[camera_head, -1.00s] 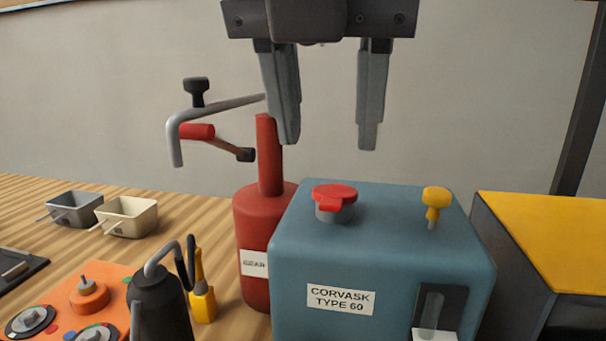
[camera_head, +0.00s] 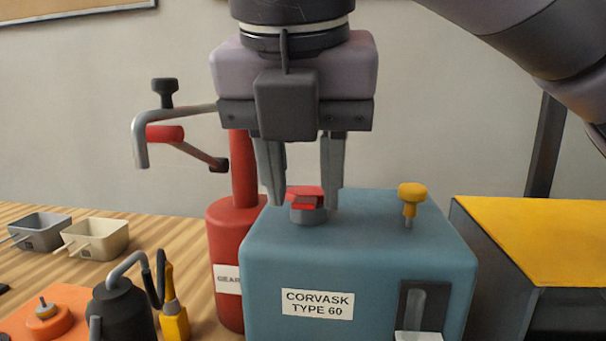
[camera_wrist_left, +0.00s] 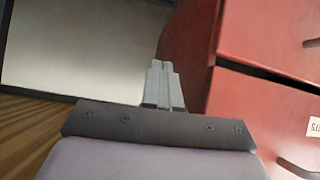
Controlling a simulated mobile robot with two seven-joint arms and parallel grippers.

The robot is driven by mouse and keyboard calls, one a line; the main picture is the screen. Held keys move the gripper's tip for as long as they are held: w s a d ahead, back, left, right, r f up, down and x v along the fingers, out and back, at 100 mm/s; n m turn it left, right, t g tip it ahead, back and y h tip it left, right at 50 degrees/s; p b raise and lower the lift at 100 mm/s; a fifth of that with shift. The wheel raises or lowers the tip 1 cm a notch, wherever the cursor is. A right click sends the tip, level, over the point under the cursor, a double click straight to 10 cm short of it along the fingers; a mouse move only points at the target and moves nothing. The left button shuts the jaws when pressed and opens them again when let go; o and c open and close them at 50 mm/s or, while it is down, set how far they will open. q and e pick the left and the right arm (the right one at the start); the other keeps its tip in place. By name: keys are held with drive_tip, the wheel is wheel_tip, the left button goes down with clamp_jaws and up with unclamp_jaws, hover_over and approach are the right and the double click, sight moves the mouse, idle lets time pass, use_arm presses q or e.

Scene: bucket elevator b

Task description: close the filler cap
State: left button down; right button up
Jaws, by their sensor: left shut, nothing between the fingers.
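The filler cap (camera_head: 303,193) is red and sits on a short grey neck (camera_head: 308,214) on top of the blue-grey gearbox labelled CORVASK TYPE 60 (camera_head: 360,262). My right gripper (camera_head: 304,205) points down over the gearbox, fingers spread, one at each side of the cap in the head view. I cannot tell whether the fingers touch the cap. Whether the cap lies flat on the neck is hard to see. My left gripper (camera_wrist_left: 165,68) shows only in the left wrist view, its fingers together and empty, away from the gearbox.
A yellow-topped knob (camera_head: 411,197) stands on the gearbox's right. A red pump with a bent handle (camera_head: 228,230) stands close at left. A black oil can (camera_head: 122,312) and a yellow tool (camera_head: 173,318) are front left. A yellow-topped box (camera_head: 540,235) is at right. Red drawers (camera_wrist_left: 260,90) are near my left gripper.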

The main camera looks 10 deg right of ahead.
clamp_jaws()
drive_tip(key=shift+s+f+t+p, duration=0.2)
drive_tip(key=shift+f+t+p, duration=0.3)
drive_tip(key=shift+t, duration=0.3)
drive_tip(key=shift+o, duration=1.9)
unclamp_jaws()
drive_tip(key=shift+r, duration=0.1)
